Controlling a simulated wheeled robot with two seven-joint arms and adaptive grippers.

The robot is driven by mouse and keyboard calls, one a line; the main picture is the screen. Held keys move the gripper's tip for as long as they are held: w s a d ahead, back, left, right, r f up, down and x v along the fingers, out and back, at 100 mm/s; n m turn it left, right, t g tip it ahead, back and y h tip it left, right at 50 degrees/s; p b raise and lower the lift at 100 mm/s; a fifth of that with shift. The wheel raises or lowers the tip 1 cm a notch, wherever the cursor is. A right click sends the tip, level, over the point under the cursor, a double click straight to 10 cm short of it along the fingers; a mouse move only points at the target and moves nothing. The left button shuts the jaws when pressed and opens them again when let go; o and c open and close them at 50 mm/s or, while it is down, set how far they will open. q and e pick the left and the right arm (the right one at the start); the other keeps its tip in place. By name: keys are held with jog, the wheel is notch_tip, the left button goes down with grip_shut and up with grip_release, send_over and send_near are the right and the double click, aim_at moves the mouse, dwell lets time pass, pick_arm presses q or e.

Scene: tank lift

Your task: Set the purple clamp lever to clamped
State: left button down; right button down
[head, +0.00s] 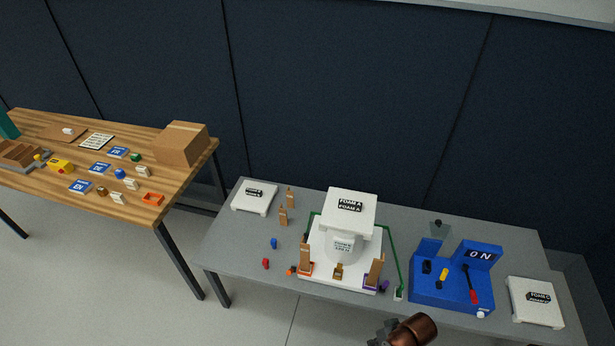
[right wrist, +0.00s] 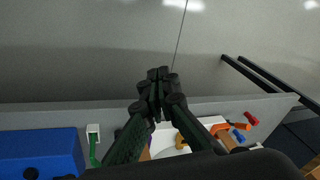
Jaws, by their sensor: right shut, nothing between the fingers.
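The purple clamp (head: 383,286) is at the front right corner of the white base plate (head: 340,284). Its brown lever (head: 375,271) stands nearly upright, tilted slightly. A white tank with a foam block labelled FOAM A (head: 348,207) on top stands on the plate. My right gripper (head: 380,338) is at the bottom edge of the head view, in front of the table and apart from the clamp. In the right wrist view its fingers (right wrist: 160,76) are shut and empty. My left gripper is out of view.
An orange clamp (head: 305,270) stands at the plate's front left. A green post (head: 399,270) rises just right of the purple clamp. The blue control box (head: 450,293), reading ON, is farther right. Small red and blue parts lie left. Floor in front of the table is clear.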

jog(key=s+d+r+m+t+h, duration=0.15)
jog(key=s+d+r+h, duration=0.35)
jog(key=s+d, duration=0.75)
notch_tip(320, 180, down, 28)
jog(key=g+y, duration=0.1)
jog(key=y, duration=0.1)
jog(key=s+f+g, duration=0.1)
jog(key=s+f, duration=1.8)
jog(key=shift+s+f+n+b, duration=0.15)
jog(key=shift+s+n+b, duration=0.05)
jog(key=shift+n+b, duration=0.25)
jog(key=shift+g, duration=0.25)
jog(key=c, duration=2.6)
grip_release()
jog(key=shift+c, duration=0.2)
